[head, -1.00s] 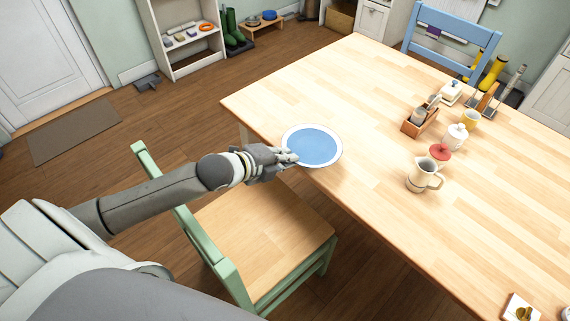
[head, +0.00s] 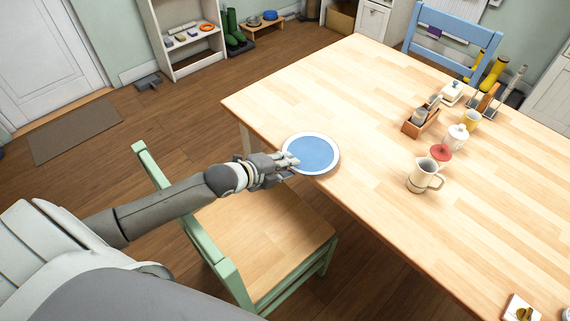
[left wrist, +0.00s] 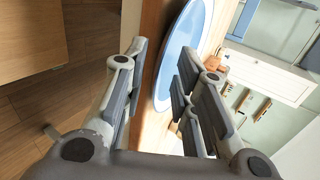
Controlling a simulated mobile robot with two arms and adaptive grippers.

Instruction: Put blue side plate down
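The blue side plate (head: 311,154), blue with a pale rim, lies flat at the near left edge of the wooden table (head: 370,120). My left gripper (head: 289,163) is at the plate's near left rim. In the left wrist view the plate (left wrist: 187,45) shows edge-on between the spread fingers (left wrist: 158,88), with a visible gap between the rim and the left finger. The fingers look open, one side above the plate and the other below its rim. The right gripper is not in view.
A cream jug (head: 421,176), a red-topped item (head: 440,152) and a wooden caddy (head: 420,121) stand farther right on the table. A green chair (head: 262,235) is below my left arm. The table around the plate's far side is clear.

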